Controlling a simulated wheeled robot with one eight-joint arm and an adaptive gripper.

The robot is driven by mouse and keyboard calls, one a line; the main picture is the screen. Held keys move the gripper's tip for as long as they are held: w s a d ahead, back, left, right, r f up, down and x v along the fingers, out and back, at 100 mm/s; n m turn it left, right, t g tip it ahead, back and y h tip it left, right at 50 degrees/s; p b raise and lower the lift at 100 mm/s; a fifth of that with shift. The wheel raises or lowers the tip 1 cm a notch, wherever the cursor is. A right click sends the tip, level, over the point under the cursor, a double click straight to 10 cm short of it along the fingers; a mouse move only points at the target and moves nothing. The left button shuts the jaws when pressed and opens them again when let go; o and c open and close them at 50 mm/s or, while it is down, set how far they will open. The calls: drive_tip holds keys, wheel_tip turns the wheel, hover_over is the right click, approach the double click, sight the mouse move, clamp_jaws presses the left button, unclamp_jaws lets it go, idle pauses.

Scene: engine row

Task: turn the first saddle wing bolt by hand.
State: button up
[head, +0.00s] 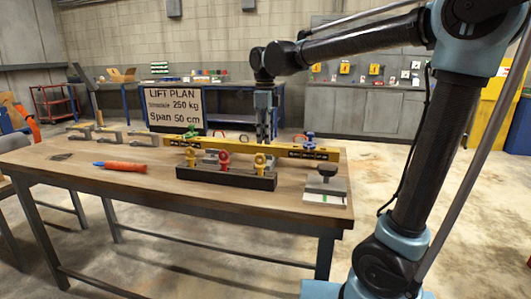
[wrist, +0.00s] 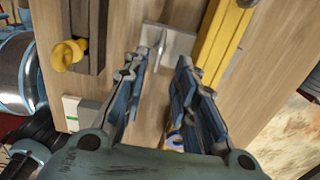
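In the wrist view a grey plate with a small upright wing-shaped piece (wrist: 162,45), which looks like a saddle wing bolt, lies beyond my fingertips. It is beside the yellow beam (wrist: 222,35). My gripper (wrist: 158,68) is open, its two blue-grey fingers apart with nothing between the tips; the wing piece appears ahead of the gap, apart from them. In the head view my gripper (head: 265,138) points down over the yellow beam (head: 290,149) on the workbench. The wing piece cannot be made out there.
A dark rack (head: 225,178) with red and yellow shackles stands before the beam; its yellow piece (wrist: 68,55) shows in the wrist view. Green and blue shackles (head: 309,140) sit at the beam. An orange-handled tool (head: 125,166) lies left.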

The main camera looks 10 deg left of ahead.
drive_tip(key=shift+f, duration=3.1)
drive_tip(key=shift+c, duration=0.6)
clamp_jaws()
